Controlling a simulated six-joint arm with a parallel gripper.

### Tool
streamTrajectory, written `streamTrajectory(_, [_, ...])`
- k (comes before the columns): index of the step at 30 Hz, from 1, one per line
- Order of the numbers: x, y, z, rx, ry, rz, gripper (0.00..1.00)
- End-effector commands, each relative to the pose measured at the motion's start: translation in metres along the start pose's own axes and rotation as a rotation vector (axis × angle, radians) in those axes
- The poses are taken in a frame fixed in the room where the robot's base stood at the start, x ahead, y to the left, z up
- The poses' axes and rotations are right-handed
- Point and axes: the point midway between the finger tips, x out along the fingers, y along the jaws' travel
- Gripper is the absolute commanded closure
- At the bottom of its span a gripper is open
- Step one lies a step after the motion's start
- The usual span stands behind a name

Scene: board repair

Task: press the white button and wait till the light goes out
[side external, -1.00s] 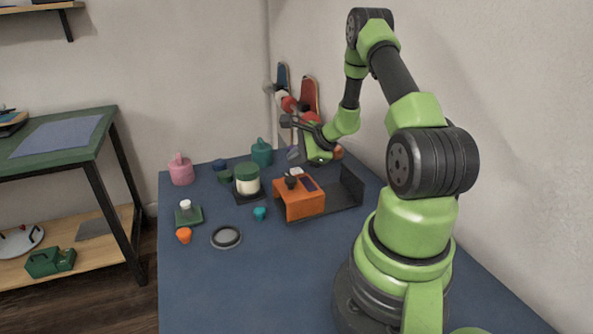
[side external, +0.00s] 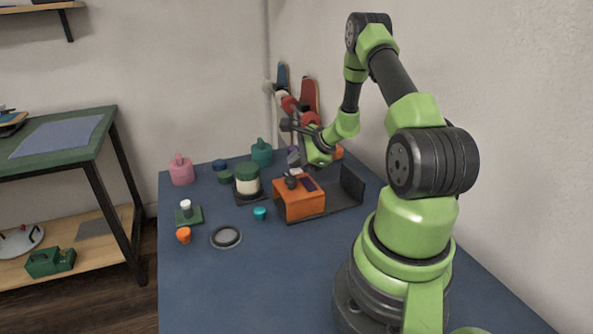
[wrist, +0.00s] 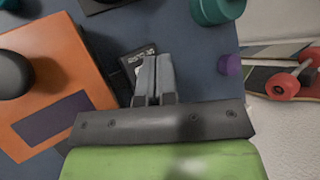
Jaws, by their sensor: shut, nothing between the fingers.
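My gripper (side external: 297,157) is over the far part of the table, just behind the orange box (side external: 299,203). In the wrist view its two fingers (wrist: 153,62) are shut together with nothing between them. They point at a small dark block (wrist: 133,62) beside the orange box and hide part of it. A small white patch (side external: 296,171) shows behind the box, below my gripper; I cannot tell whether it is the button. Another white-topped piece (side external: 186,204) stands upright on a green base (side external: 195,218) at the left. Contact with a button and a lit light cannot be made out.
A dark knob (side external: 290,181) stands on the orange box. A white jar with green lid (side external: 247,180), teal container (side external: 262,153) and pink container (side external: 181,171) stand nearby. Skateboards (side external: 309,97) lean at the wall. The front table (side external: 230,290) is clear.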

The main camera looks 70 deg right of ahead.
Motion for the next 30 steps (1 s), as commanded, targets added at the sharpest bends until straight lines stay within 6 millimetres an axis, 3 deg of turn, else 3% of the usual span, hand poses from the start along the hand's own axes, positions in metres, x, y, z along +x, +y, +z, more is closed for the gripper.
streamTrajectory(30, [0.0070,0.0052,-0.0051,0.000,0.000,0.001,1.00])
